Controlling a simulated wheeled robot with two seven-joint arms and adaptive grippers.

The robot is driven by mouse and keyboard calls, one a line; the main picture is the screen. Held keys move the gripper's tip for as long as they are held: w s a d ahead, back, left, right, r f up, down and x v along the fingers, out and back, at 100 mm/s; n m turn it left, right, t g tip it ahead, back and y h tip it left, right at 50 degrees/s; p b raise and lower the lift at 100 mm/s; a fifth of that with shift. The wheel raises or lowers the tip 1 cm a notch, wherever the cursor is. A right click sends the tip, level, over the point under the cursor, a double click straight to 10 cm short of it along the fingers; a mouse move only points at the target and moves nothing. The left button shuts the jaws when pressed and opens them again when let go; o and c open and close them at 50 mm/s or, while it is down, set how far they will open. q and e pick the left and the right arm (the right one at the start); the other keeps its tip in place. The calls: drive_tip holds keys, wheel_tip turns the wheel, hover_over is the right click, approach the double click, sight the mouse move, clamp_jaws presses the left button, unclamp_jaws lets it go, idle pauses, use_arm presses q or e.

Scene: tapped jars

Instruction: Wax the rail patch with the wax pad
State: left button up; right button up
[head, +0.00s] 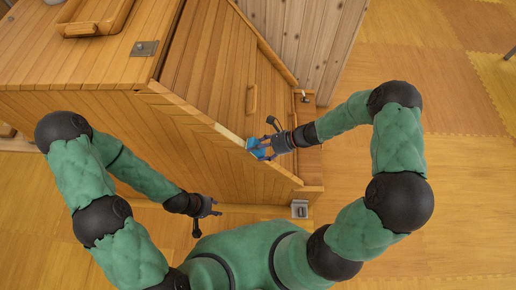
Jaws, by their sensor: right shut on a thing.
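My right gripper (265,148) is shut on the blue wax pad (254,144). It holds the pad at the top edge of the slanting wooden rail (196,114). The pad looks to touch the rail, but from above I cannot be sure. A paler stretch just up and left of the pad looks like the rail patch (232,135); the pad may hide part of it. My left gripper (206,222) is open and empty, low in front of the wooden front panel, apart from the rail.
A wooden lid or door with a handle (252,99) lies behind the rail. A wooden tray (92,18) sits on the top at upper left, near a metal plate (144,48). Open floor (465,170) lies to the right.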

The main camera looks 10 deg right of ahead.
drive_tip(key=shift+p+v, duration=1.7)
drive_tip(key=shift+v, duration=1.25)
drive_tip(key=p+v, duration=0.1)
drive_tip(key=v, duration=0.2)
drive_tip(key=shift+p, duration=0.35)
